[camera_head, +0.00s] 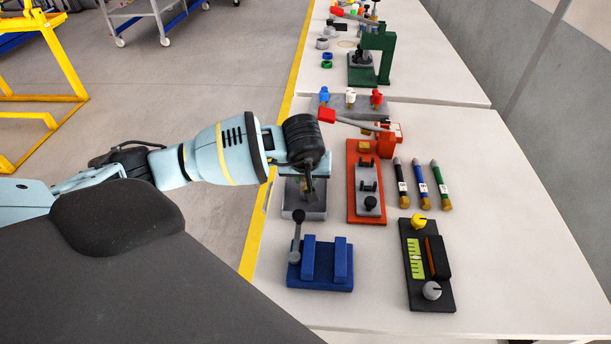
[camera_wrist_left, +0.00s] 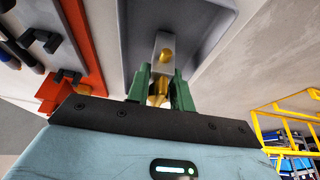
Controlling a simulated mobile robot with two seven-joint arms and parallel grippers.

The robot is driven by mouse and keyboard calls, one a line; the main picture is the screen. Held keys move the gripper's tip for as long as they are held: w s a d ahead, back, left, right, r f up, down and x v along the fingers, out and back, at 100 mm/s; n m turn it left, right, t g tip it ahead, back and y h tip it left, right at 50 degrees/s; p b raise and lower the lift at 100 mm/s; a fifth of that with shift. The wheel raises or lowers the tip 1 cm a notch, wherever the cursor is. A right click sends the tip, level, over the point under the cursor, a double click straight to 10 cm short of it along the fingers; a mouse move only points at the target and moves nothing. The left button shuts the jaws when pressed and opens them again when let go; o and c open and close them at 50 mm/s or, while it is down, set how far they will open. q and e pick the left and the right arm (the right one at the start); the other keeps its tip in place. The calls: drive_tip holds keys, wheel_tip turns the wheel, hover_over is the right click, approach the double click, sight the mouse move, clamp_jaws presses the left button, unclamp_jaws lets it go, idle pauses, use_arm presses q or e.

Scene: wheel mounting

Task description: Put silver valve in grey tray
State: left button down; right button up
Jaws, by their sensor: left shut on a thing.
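The silver valve, with gold-coloured fittings, sits between the green fingers of my left gripper (camera_wrist_left: 160,88) in the left wrist view; its silver body (camera_wrist_left: 161,45) shows there. The grey tray (camera_wrist_left: 137,28) fills the view behind the valve. In the head view my left gripper (camera_head: 309,190) hangs over the grey tray (camera_head: 300,215), which is partly covered by the gripper and wrist. I cannot tell whether the valve touches the tray. My right gripper is in neither view.
A blue fixture with a lever (camera_head: 320,265) stands in front of the tray. A red fixture (camera_head: 353,205) is close on its right. Three marker-like tools (camera_head: 421,185) and a black panel (camera_head: 416,290) lie farther right. The table's right side is clear.

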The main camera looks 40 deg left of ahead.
use_arm(q)
drive_tip(key=shift+f, duration=0.15)
drive_tip(key=c, duration=1.2)
unclamp_jaws()
drive_tip(key=shift+c, duration=0.2)
drive_tip(key=shift+r, duration=0.5)
drive_tip(key=v, duration=1.1)
drive_tip(key=shift+s+r+p, duration=0.15)
drive_tip(key=shift+r+p, duration=0.05)
drive_tip(key=shift+p, duration=0.2)
